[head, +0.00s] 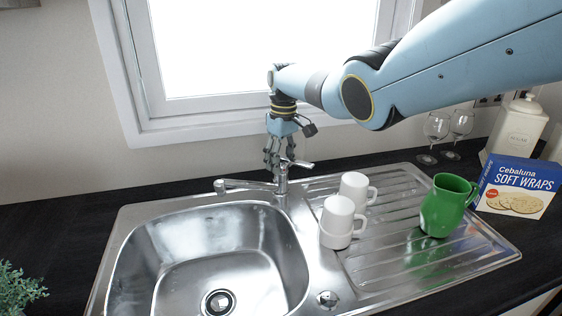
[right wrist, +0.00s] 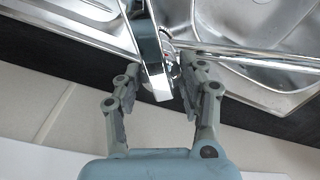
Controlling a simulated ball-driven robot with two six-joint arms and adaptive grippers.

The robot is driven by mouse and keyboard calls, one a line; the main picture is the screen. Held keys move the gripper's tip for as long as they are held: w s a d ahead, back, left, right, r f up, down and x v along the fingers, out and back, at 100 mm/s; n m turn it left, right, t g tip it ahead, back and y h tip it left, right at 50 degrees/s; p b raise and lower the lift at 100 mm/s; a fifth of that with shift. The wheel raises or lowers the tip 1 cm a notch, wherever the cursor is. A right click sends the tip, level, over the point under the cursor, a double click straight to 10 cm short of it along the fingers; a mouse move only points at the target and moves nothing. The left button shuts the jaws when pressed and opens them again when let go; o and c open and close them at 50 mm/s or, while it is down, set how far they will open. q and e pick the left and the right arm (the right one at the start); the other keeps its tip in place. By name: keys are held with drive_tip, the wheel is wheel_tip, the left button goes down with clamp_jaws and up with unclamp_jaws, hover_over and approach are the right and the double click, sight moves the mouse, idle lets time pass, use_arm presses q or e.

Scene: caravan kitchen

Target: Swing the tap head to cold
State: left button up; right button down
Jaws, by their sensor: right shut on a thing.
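The chrome tap (head: 283,186) stands behind the sink, its spout (head: 232,185) pointing left over the basin. Its tap head (head: 300,164) sits on top with the lever pointing right. My right gripper (head: 276,160) reaches down from above, its fingers at the tap head. In the right wrist view, the tap head (right wrist: 153,62) lies between the two fingers of my right gripper (right wrist: 157,88), which is shut on it. The fingers hide part of the tap head in the head view. My left gripper is not in view.
The steel sink (head: 128,220) has an empty basin. A wraps box (head: 518,186), glasses (head: 437,127) and a canister (head: 517,130) stand further right. The window is close behind.

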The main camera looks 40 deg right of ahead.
drive_tip(key=shift+w+n, duration=0.1)
drive_tip(key=shift+n, duration=0.2)
drive_tip(key=c, duration=0.8)
unclamp_jaws()
drive_tip(key=shift+o, duration=0.2)
wheel_tip(320, 180, up, 12)
drive_tip(key=shift+d, duration=0.4)
